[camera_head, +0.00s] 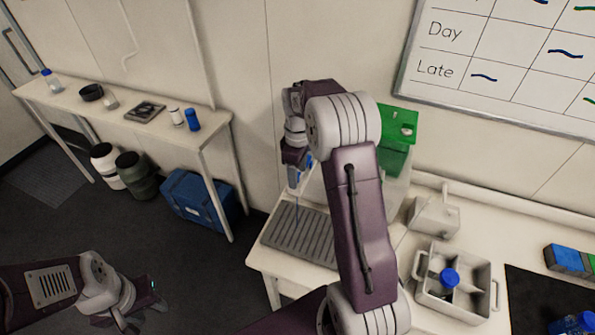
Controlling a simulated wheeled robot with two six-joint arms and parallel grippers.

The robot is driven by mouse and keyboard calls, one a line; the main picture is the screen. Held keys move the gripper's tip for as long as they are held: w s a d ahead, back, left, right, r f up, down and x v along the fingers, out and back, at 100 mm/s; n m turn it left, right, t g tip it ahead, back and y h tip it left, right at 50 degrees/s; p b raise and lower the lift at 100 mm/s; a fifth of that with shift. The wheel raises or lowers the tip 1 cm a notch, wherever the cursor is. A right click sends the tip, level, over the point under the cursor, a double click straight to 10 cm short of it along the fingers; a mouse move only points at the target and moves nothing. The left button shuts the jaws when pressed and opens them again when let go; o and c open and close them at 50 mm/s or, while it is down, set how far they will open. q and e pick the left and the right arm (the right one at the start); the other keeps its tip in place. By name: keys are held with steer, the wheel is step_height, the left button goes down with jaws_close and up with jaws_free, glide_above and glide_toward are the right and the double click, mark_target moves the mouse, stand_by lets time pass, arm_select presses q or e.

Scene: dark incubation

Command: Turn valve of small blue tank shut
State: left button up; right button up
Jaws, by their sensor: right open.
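My right arm reaches up across the middle of the head view, and its gripper (296,160) points down above the left part of the bench. It is open. Blue parts (308,162) show right beside it, apparently of the small blue tank. Most of that tank is hidden behind my right arm. I cannot make out its valve's position or whether the gripper touches it. My left gripper (143,303) is low at the left, over the floor, away from the bench. Its jaws are too dark to read.
A grey ribbed tray (300,233) lies at the bench's left end. A divided caddy (457,302) holds a blue-capped bottle. A side table (140,117) and a blue cooler (193,200) are at left.

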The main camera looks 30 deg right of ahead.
steer(key=shift+s+f, duration=0.15)
steer(key=shift+w+a, duration=0.1)
steer(key=shift+w, duration=0.1)
steer(key=shift+w+f, duration=0.1)
steer(key=shift+w, duration=0.05)
steer(key=c, duration=0.3)
jaws_close()
